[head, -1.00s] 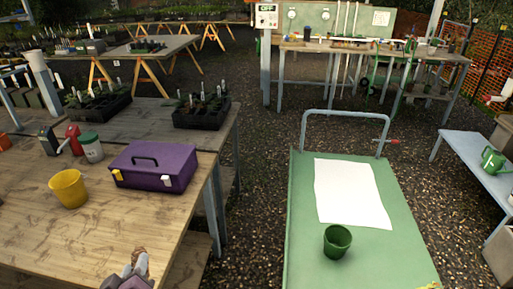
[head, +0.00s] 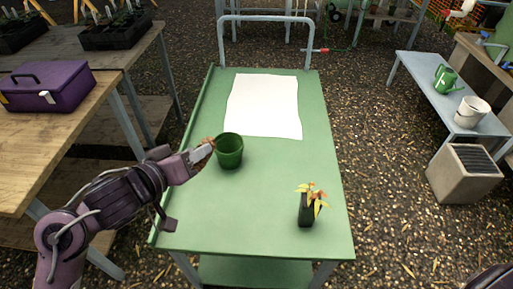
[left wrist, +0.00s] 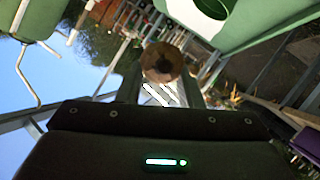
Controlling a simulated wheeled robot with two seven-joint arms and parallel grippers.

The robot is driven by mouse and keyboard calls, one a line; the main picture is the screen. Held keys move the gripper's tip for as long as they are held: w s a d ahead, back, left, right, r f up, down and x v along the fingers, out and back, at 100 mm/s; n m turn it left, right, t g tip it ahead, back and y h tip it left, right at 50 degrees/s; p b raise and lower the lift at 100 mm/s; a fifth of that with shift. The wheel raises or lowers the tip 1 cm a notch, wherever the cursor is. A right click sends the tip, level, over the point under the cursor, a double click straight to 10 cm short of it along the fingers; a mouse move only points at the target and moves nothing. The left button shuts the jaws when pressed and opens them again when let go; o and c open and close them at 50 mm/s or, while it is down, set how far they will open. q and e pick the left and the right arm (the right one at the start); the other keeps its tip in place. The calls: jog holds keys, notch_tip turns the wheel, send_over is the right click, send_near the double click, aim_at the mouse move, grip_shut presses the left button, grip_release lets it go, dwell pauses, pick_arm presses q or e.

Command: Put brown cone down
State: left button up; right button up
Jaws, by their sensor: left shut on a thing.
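My left gripper (head: 206,146) is shut on the brown cone (head: 209,142), a small brown piece mostly hidden by the fingers in the head view. In the left wrist view the cone (left wrist: 160,62) shows round and brown between the fingertips. The gripper is over the left part of the green cart top (head: 250,215), close to the left side of a dark green pot (head: 230,152). I cannot tell whether the cone touches the pot. My right gripper is not in view.
A white sheet (head: 264,106) lies flat behind the pot. A small plant in a black pot (head: 306,212) stands at the cart's front right. A purple toolbox (head: 48,88) sits on the wooden table at left. The cart's front middle is clear.

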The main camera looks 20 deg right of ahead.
pick_arm(q)
jog(key=f, duration=0.1)
jog(key=f+b, duration=0.1)
jog(key=f+m+g+h, duration=0.1)
jog(key=shift+s+d+f+b, duration=0.2)
jog(key=shift+s+d+b, duration=0.05)
jog(key=shift+d+b, duration=0.15)
jog(key=shift+s+d+f+m, duration=0.1)
jog(key=shift+s+f+m, duration=0.05)
jog(key=shift+f+m, duration=0.15)
jog(key=b, duration=0.4)
send_over(215, 219)
notch_tip(215, 219, down, 10)
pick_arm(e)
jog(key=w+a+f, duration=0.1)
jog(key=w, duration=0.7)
pick_arm(q)
notch_tip(215, 219, down, 5)
jog(key=shift+r+b, duration=0.1)
jog(key=shift+b, duration=0.4)
jog(key=shift+f, duration=0.6)
jog(key=shift+f+b, duration=0.5)
jog(key=shift+f, duration=1.25)
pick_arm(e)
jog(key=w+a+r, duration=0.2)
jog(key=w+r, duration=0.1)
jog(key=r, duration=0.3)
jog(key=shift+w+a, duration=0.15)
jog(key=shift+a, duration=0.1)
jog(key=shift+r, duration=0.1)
